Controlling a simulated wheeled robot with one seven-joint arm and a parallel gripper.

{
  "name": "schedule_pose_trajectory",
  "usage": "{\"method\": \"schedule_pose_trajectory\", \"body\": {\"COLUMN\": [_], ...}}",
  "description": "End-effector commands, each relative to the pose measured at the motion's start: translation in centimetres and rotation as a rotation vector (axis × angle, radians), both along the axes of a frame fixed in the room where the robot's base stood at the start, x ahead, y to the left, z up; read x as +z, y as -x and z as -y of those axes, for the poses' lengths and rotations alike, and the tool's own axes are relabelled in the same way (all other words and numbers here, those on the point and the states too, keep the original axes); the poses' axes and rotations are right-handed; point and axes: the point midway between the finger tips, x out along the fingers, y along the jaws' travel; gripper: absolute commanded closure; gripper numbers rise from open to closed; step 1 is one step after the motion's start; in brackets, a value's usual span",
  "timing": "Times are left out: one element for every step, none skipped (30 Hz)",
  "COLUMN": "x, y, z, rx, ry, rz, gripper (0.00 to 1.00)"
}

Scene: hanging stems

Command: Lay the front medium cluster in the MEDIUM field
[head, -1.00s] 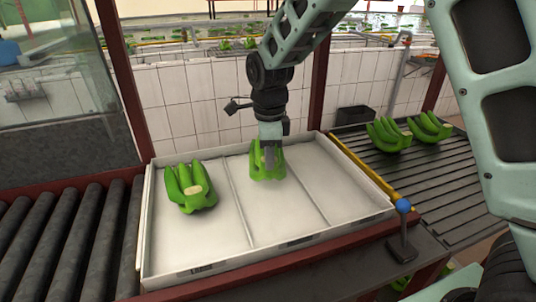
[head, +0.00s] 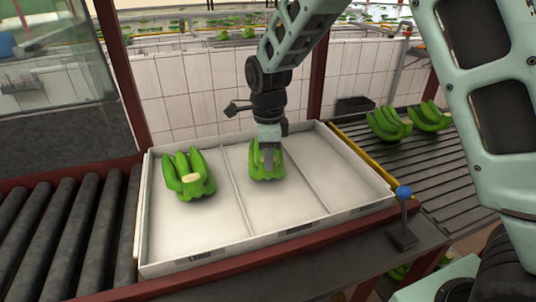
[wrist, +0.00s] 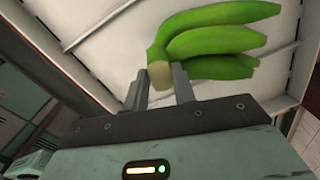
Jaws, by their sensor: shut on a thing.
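The green banana cluster (head: 278,164) is in my gripper (head: 267,166), over the rear part of the tray's middle field (head: 280,210). In the wrist view my gripper (wrist: 160,85) is shut on the pale cut crown of the cluster (wrist: 215,42), and its fingers spread away over white tray floor. The cluster is low over the floor; I cannot tell whether it touches. The white tray (head: 140,225) has thin dividers making three fields. The labels on its front wall are too small to read.
Another green cluster (head: 188,177) lies in the tray's left field. The right field (head: 318,175) is empty. Two clusters (head: 388,124) lie on the slatted conveyor (head: 400,165) at the right. A blue-knobbed lever (head: 403,193) stands by the tray's front right corner. Rollers (head: 60,235) are at left.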

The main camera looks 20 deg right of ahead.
Motion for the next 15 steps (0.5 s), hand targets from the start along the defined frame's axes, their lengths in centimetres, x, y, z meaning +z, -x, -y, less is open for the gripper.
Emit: {"method": "schedule_pose_trajectory", "body": {"x": [0.07,0.02,-0.04,-0.09,-0.15,-0.22,-0.27,-0.32,-0.39,-0.44,-0.49,-0.56,-0.61,-0.66,-0.64], "y": [-0.11,-0.11,-0.1,-0.1,-0.1,-0.11,-0.11,-0.11,-0.1,-0.1,-0.11,-0.11,-0.11,-0.1,-0.11], "z": [-0.02,-0.01,-0.02,-0.01,-0.02,-0.02,-0.02,-0.02,-0.02,-0.02,-0.02,-0.01,-0.02,-0.02,-0.02], "rx": [0.0,0.0,0.0,0.0,0.0,0.0,0.0,0.0,0.0,0.0,0.0,0.0,0.0,0.0,0.0], "ry": [-0.001,-0.001,-0.001,-0.001,-0.001,-0.001,-0.001,-0.001,-0.001,-0.001,-0.001,-0.001,-0.001,-0.001,-0.001], "rz": [0.004,0.003,0.003,0.003,0.003,0.003,0.003,0.003,0.003,0.003,0.003,0.003,0.003,0.003,0.004], "gripper": [1.0,1.0,1.0,1.0,1.0,1.0,1.0,1.0,1.0,1.0,1.0,1.0,1.0,1.0,0.68]}}
